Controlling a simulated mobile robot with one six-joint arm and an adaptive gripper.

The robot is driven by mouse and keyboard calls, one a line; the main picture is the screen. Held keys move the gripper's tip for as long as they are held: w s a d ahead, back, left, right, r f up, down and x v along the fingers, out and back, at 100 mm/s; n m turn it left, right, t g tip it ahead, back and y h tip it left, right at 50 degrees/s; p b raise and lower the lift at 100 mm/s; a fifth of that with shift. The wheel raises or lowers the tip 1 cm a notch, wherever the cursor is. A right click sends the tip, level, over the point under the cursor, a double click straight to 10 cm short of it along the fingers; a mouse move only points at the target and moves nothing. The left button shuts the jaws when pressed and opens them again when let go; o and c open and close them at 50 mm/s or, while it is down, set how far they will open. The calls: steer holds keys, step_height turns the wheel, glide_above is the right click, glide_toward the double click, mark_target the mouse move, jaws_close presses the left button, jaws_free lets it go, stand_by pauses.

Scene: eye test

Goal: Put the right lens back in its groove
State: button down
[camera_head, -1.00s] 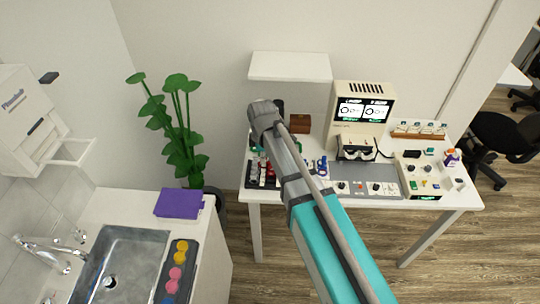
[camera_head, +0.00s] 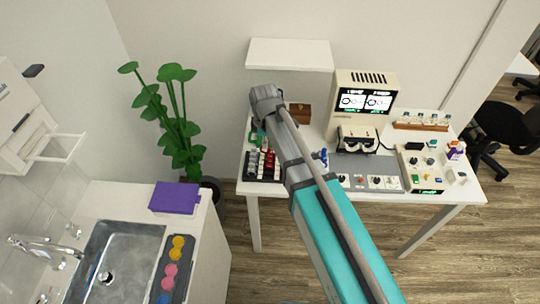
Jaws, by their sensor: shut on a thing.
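My arm reaches over the white table, and its grey wrist (camera_head: 266,100) is above the table's back left part. My gripper is hidden behind the wrist and arm, so what it holds does not show. A dark tray (camera_head: 250,176) with red, white and dark pieces stands at the table's left, partly covered by my arm. A wooden rack (camera_head: 421,127) with several small upright pieces stands at the back right. The viewer with two round eyepieces (camera_head: 357,139) sits in front of the cream test unit (camera_head: 361,78). I cannot tell which piece is the right lens, or where its groove is.
A grey control panel (camera_head: 370,181) and a cream button box (camera_head: 422,169) fill the front right. A white shelf (camera_head: 289,54) hangs behind. A plant (camera_head: 172,110) and sink (camera_head: 117,260) are left.

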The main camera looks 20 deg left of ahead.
steer(key=shift+f+b, duration=0.7)
steer(key=shift+f, duration=0.1)
steer(key=b, duration=0.6)
glide_toward(269, 168)
steer(key=shift+s+d+r, duration=0.1)
steer(key=shift+s+r, duration=0.05)
steer(key=shift+s, duration=0.3)
steer(key=shift+s+d+r, duration=0.1)
steer(key=shift+s+r, duration=0.05)
steer(key=shift+s, duration=0.3)
steer(key=shift+f, duration=0.1)
steer(key=shift+f+b, duration=2.4)
steer(key=shift+b, duration=0.3)
steer(key=shift+s+f+b, duration=0.1)
steer(key=shift+f+b, duration=1.4)
steer(key=shift+f, duration=0.05)
steer(key=c, duration=0.7)
jaws_free()
steer(key=shift+s+r, duration=0.1)
